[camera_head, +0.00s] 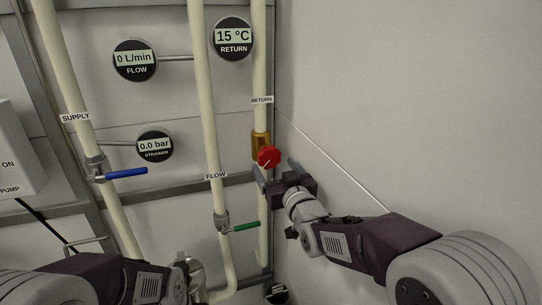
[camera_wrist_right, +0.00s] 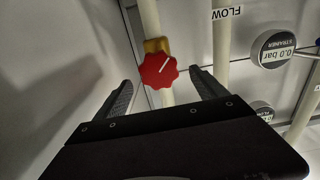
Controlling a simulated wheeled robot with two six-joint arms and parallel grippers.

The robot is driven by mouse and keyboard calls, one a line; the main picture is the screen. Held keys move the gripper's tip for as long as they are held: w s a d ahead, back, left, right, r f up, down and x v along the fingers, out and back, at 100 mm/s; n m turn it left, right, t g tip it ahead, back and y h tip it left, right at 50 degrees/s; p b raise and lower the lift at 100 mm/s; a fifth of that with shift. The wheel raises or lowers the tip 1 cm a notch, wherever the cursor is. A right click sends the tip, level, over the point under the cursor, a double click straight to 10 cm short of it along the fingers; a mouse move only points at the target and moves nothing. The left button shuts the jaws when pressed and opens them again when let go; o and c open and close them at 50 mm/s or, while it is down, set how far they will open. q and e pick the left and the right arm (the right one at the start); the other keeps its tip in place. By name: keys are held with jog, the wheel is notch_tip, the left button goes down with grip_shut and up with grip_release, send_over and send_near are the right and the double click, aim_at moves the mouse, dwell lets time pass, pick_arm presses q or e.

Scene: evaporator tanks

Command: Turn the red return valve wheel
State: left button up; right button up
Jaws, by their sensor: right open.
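The red return valve wheel (camera_head: 268,156) is a small lobed knob with a white line on its face. It sits on a brass valve body (camera_head: 260,141) on the pipe labelled RETURN. My right gripper (camera_head: 277,170) is open just below and around the front of the wheel. In the right wrist view the red wheel (camera_wrist_right: 159,70) shows between the two spread fingers, beyond their tips, with a gap on each side. Whether the fingers reach its depth is hard to tell.
The FLOW pipe (camera_head: 207,110) with a green lever (camera_head: 245,227) runs to the left. The SUPPLY pipe (camera_head: 75,80) has a blue lever (camera_head: 126,173). The RETURN gauge (camera_head: 232,38) reads 15 °C. A plain wall (camera_head: 400,100) stands close on the right.

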aim_at(270, 160)
jog(key=p+x, duration=0.1)
jog(key=x, duration=0.3)
jog(key=shift+w+f, duration=0.1)
jog(key=shift+w, duration=0.25)
jog(key=shift+s, duration=0.15)
jog(key=shift+c, duration=1.2)
jog(key=c, duration=1)
jog(key=m+b, duration=0.1)
jog(key=b, duration=0.1)
jog(key=m+b, duration=0.1)
jog(key=m, duration=0.1)
jog(key=shift+f+b, duration=0.25)
jog(key=shift+b, duration=0.1)
jog(key=shift+c, duration=0.6)
jog(key=shift+r+m+b, duration=0.2)
jog(key=shift+m+b, duration=0.1)
jog(key=shift+m, duration=0.6)
jog(key=shift+r, duration=0.1)
jog(key=o, duration=1.4)
jog(key=shift+c, duration=0.2)
